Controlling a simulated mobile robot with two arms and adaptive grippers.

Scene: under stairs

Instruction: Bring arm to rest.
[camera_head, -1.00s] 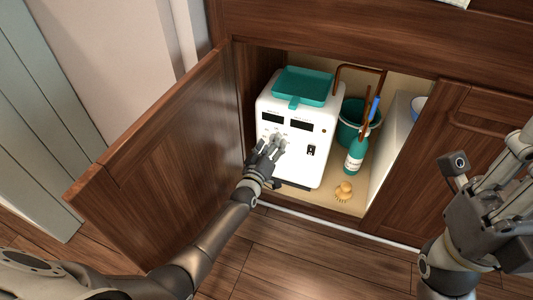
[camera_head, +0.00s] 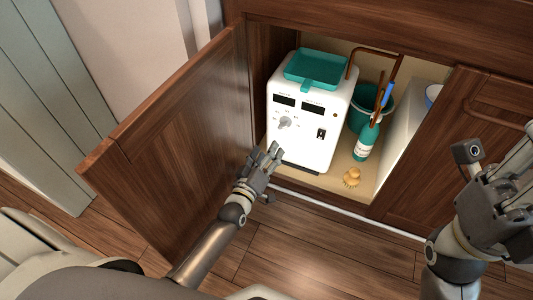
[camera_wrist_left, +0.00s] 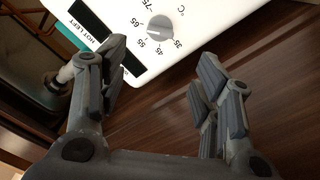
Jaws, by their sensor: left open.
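My left gripper (camera_head: 262,160) is open and empty, in front of the lower left part of a white boiler-like unit (camera_head: 310,140) inside the open cupboard. The left wrist view shows its two fingers apart (camera_wrist_left: 160,75), with the unit's grey dial (camera_wrist_left: 160,28) beyond them. That dial also shows in the head view (camera_head: 285,123), clear of the fingers. My right gripper (camera_head: 500,190) is at the right edge of the head view, in front of the closed door. Its fingers partly run out of the frame, so its opening is unclear.
The open wooden door (camera_head: 170,140) stands left of my left arm. The cupboard holds a teal tray (camera_head: 316,68) on the unit, a teal bucket (camera_head: 372,105), a bottle (camera_head: 366,141) and a brush (camera_head: 351,177). Wooden floor (camera_head: 300,240) lies clear in front.

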